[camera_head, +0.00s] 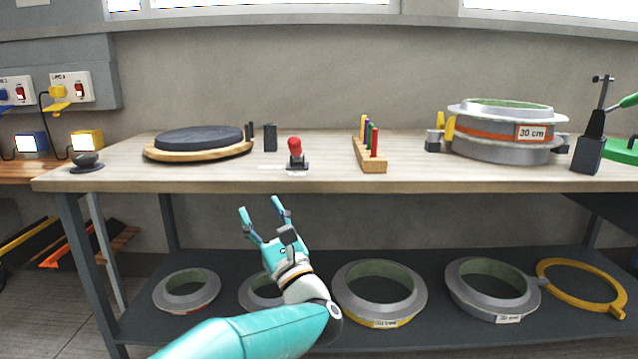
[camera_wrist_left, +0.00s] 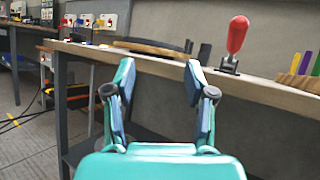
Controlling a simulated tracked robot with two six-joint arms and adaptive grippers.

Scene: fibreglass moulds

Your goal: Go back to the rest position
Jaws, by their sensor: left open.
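My left gripper (camera_head: 261,221) is open and empty. In the head view it hangs in front of the workbench (camera_head: 330,184), below the level of its top and above the lower shelf. In the left wrist view both fingers of the left gripper (camera_wrist_left: 160,85) stand wide apart with nothing between them, and the bench edge lies beyond them. My right gripper is not in view.
A red-handled toggle clamp (camera_head: 295,153) stands near the bench's front edge. A round dark disc on wood (camera_head: 198,142), a rack of coloured pegs (camera_head: 369,155) and a 30 cm mould (camera_head: 500,132) are on top. Several ring moulds lie on the lower shelf (camera_head: 220,322).

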